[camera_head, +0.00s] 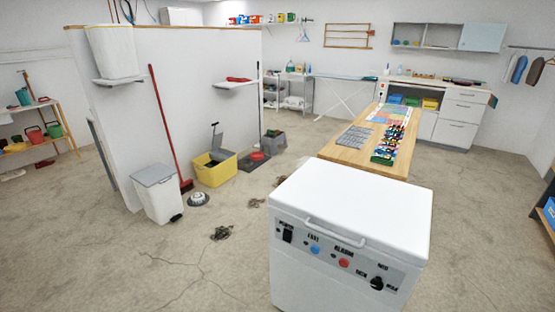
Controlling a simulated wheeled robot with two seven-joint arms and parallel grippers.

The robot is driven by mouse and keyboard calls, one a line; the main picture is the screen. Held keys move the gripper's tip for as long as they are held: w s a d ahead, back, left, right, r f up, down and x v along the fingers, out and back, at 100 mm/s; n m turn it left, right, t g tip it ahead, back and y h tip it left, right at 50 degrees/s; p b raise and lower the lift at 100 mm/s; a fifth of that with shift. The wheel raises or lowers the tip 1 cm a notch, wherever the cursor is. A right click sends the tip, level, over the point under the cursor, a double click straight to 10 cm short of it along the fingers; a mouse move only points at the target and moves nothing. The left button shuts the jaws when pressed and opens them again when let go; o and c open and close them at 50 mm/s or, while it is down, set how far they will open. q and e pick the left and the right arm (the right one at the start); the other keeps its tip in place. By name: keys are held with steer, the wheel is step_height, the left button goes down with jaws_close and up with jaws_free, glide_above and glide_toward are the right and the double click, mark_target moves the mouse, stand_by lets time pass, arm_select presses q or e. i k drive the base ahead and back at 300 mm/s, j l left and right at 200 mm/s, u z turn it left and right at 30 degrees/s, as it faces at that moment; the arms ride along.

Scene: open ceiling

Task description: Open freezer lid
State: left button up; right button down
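A white chest freezer (345,280) stands on the floor in front of me, right of the picture's middle. Its white lid (365,205) is down. A white handle (335,231) runs along the lid's near edge. Below it is a control panel (340,256) with a black switch, a blue light, a red light and a black knob. Neither of my grippers shows in the head view.
A wooden table (345,152) with several items stands close behind the freezer. A white bin (158,193) and a yellow bucket (214,174) stand by the partition at left. Dark debris (221,233) lies on the floor. The concrete floor left of the freezer is mostly clear.

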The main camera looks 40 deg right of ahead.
mark_target(387, 216)
steer(key=z, duration=1.8)
